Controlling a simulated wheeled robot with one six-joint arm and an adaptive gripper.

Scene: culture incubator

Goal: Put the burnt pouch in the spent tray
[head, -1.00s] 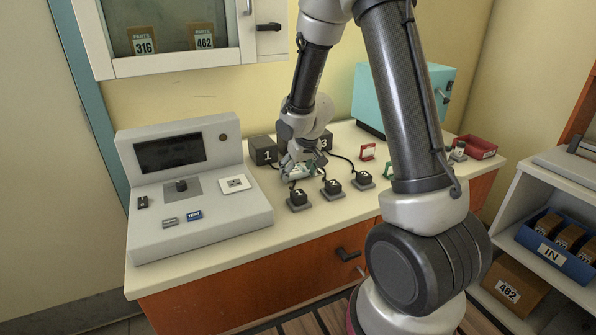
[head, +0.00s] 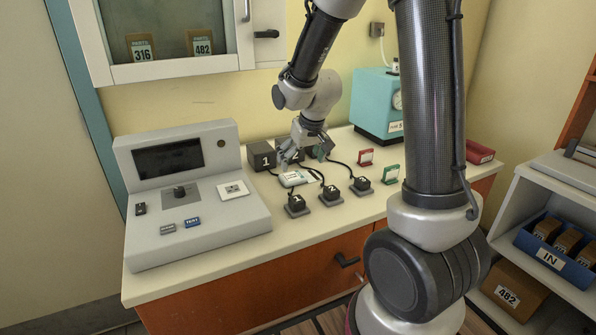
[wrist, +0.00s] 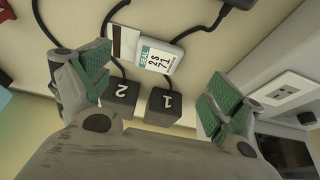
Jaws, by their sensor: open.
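A flat white pouch with a teal-edged label reading "SEAL 2S 71" (wrist: 157,58) lies on the counter below my gripper in the wrist view.
Dark numbered boxes (head: 262,155) with black cables lead to several small numbered blocks (head: 331,193) near the front. A grey console (head: 190,205) stands left. Red and green stands (head: 389,174) and a teal incubator (head: 376,103) are right. My arm hides part of the counter.

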